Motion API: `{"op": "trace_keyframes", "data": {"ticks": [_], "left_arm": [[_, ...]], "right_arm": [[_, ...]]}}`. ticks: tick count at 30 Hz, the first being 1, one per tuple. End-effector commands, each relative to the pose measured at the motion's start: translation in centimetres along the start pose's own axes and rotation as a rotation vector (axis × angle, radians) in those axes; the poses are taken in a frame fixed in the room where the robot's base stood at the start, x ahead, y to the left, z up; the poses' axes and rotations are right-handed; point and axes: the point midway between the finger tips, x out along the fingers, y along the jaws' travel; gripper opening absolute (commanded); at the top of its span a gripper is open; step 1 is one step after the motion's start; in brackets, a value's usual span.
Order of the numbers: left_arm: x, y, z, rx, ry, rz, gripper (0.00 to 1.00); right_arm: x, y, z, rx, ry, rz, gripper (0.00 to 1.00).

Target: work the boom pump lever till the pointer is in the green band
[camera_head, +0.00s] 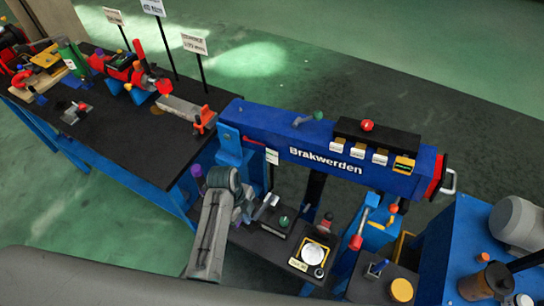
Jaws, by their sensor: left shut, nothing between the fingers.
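A round white gauge (314,253) in a yellow-edged housing stands on the low dark bench under the blue boom. Its pointer and green band are too small to read. A red-ended lever (356,241) stands right of the gauge, and a green knob (283,221) sits to its upper left. I cannot tell which part is the boom pump lever. My left gripper (270,204) is shut and empty, left of the green knob, below the boom; its contact with anything cannot be made out. My right gripper is not in view.
The blue boom (330,158) marked "Brakwerden" overhangs the low bench. A long dark table (125,135) with several tools and signs lies at the left. A blue cabinet (455,240) with a grey motor (517,222) stands at the right. The green floor behind is clear.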

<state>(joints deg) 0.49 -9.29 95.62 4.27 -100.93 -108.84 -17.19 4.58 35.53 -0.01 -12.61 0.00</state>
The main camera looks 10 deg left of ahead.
Motion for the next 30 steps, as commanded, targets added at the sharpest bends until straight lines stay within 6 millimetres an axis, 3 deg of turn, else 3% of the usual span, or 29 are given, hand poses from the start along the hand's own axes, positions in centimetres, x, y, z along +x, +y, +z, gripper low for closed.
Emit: {"op": "trace_keyframes", "data": {"ticks": [11, 30], "left_arm": [[0.1, 0.0, 0.0, 0.000, 0.000, 0.000, 0.00], [4.4, 0.0, 1.1, 0.000, 0.000, 0.001, 0.00]], "right_arm": [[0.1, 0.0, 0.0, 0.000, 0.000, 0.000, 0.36], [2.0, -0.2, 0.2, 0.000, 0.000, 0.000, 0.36]]}}
